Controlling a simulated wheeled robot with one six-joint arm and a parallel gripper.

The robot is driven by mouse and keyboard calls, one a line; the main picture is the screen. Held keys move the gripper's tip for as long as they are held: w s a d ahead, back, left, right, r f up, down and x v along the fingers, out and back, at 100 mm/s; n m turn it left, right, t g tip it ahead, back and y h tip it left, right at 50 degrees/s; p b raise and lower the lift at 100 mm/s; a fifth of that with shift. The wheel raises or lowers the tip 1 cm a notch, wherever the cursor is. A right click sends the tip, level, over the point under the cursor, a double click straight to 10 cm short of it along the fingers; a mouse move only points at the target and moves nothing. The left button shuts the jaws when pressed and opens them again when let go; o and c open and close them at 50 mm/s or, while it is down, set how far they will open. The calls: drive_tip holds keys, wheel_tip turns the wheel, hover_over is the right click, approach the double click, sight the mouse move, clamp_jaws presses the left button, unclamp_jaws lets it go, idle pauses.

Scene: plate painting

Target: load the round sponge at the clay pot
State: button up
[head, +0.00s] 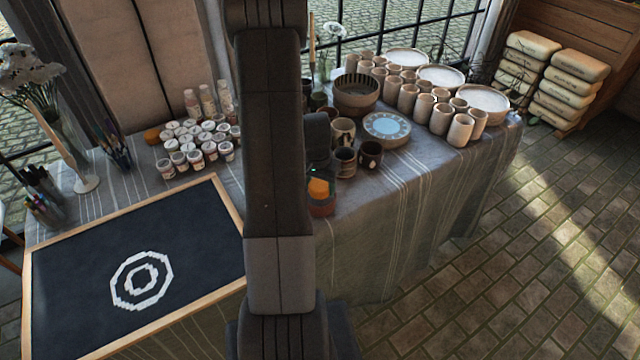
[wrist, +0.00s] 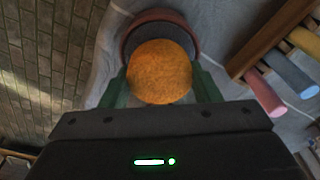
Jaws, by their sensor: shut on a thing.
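My gripper (wrist: 160,80) is shut on the round orange sponge (wrist: 159,64), with a green finger at each side of it in the wrist view. The clay pot (wrist: 160,18) shows behind the sponge as a reddish-brown rim around a dark inside. The sponge lies over the pot's opening in that view; I cannot tell whether it touches what is inside. In the head view the sponge (head: 319,187) sits just above the pot (head: 321,209), near the table's front edge. My arm hides most of the gripper there.
A dark board (head: 80,265) with a white ring pattern lies at the left. Paint jars (head: 195,140) stand behind it. Cups, bowls and a blue-centred plate (head: 387,125) stand to the right of the pot. A wooden rack with coloured sticks (wrist: 268,97) is close by in the wrist view.

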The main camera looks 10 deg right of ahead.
sight(321, 182)
drive_tip(key=shift+f+b, duration=0.55)
drive_tip(key=shift+b, duration=0.15)
idle(1.8)
drive_tip(key=shift+r+p, duration=2)
drive_tip(key=shift+r, duration=1.6)
drive_tip(key=shift+f, duration=0.1)
